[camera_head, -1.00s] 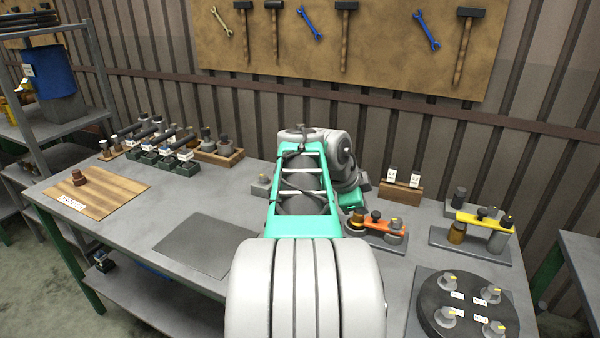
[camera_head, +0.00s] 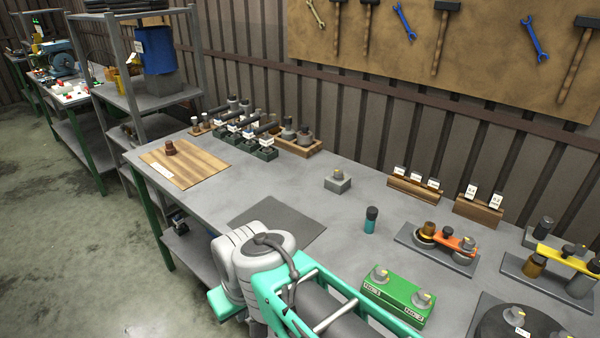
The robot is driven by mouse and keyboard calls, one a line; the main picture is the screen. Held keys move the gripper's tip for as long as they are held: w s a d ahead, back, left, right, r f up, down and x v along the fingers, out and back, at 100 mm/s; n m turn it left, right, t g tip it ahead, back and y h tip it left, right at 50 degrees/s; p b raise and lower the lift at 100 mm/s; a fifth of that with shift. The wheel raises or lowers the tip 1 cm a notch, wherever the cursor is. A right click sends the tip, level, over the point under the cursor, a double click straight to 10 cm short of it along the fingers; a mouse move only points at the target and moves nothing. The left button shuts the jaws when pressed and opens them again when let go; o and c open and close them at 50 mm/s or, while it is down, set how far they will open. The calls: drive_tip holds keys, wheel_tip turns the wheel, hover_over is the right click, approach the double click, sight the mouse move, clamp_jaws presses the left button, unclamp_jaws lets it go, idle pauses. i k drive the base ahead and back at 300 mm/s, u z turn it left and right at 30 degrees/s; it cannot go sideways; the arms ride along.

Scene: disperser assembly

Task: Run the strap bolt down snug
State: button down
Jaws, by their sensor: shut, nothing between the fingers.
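An orange strap (camera_head: 462,243) lies across a grey plate on the bench at the right, with a dark-headed bolt (camera_head: 447,233) standing at its middle. A brass-coloured round part (camera_head: 427,230) and a grey part (camera_head: 464,256) stand at its two ends. A second fixture has a yellow strap (camera_head: 566,259) with a dark bolt (camera_head: 569,248) on it, at the right edge. Whether either bolt is snug is too small to tell. My arm reaches in at the bottom; my gripper is out of view.
A teal cylinder with a dark top (camera_head: 371,220) stands mid-bench, beside a small grey block (camera_head: 337,182). A green box with two knobs (camera_head: 398,298) lies in front. A dark mat (camera_head: 278,221) and wooden board (camera_head: 186,163) are left. Labelled wooden racks (camera_head: 413,187) stand behind.

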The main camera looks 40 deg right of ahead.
sight(468, 242)
drive_tip(key=k, duration=0.5)
drive_tip(key=z, duration=0.65)
drive_tip(key=i, duration=0.4)
drive_tip(key=z, duration=1.4)
